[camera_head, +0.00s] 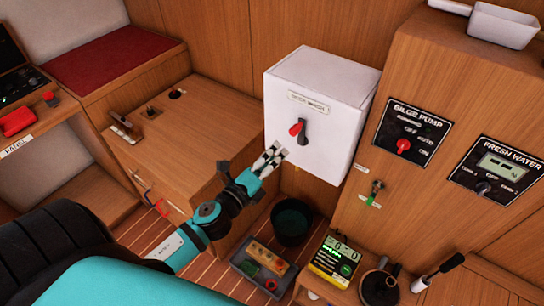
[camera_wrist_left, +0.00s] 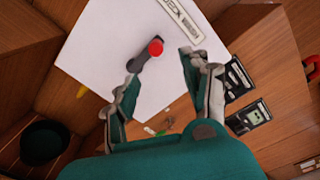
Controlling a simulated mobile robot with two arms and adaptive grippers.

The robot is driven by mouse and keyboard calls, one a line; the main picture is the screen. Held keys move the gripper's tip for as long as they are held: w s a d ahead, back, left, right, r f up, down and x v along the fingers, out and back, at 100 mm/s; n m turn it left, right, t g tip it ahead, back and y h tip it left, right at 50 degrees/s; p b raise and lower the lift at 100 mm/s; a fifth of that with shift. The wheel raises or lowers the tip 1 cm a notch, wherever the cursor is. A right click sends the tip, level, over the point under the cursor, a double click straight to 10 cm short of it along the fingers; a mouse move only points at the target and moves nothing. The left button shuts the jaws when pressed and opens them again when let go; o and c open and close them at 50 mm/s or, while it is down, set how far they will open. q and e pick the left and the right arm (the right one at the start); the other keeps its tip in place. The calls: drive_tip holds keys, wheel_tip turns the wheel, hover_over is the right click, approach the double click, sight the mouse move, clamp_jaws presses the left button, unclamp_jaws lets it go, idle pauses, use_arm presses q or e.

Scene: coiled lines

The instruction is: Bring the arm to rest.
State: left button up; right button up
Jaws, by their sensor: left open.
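My left arm reaches in from the lower left in the head view. Its gripper (camera_head: 270,158) is in front of the lower left part of a white box (camera_head: 325,85) on the wooden wall. In the left wrist view my left gripper (camera_wrist_left: 155,75) has its two fingers spread apart with nothing between them. Beyond the fingertips is a dark switch handle with a red tip (camera_wrist_left: 155,48) on the white box (camera_wrist_left: 110,30); the switch (camera_head: 297,129) also shows in the head view, apart from the fingers. My right gripper is not in view.
A bilge pump panel (camera_head: 410,132) and a fresh water panel (camera_head: 498,170) are on the wooden wall at right. A wooden bench (camera_head: 200,120) stands to the left.

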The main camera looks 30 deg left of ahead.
use_arm(q)
drive_tip(key=shift+f, duration=0.1)
drive_tip(key=s+a+f+n+g+y, duration=0.1)
drive_tip(key=s+f+n+g, duration=0.25)
drive_tip(key=f, duration=0.75)
drive_tip(key=s+a+f+n+g+b, duration=0.1)
drive_tip(key=s+f+n+g, duration=0.2)
drive_tip(key=f, duration=0.8)
drive_tip(key=s+a+f+n+g+y, duration=0.1)
drive_tip(key=s+f+n+g, duration=0.3)
drive_tip(key=f, duration=0.8)
drive_tip(key=s+d+f+n+g, duration=0.2)
drive_tip(key=s+f+n, duration=0.1)
drive_tip(key=s+f, duration=0.4)
drive_tip(key=s+d+f+n+g, duration=0.2)
drive_tip(key=s+f+n, duration=0.2)
drive_tip(key=s, duration=0.9)
drive_tip(key=s+d+f+n+g+b, duration=0.1)
drive_tip(key=s+f+n, duration=0.3)
drive_tip(key=s+f, duration=0.6)
drive_tip(key=shift+d+g, duration=0.5)
drive_tip(key=shift+g, duration=0.25)
drive_tip(key=shift+f+n, duration=0.1)
drive_tip(key=shift+n, duration=0.15)
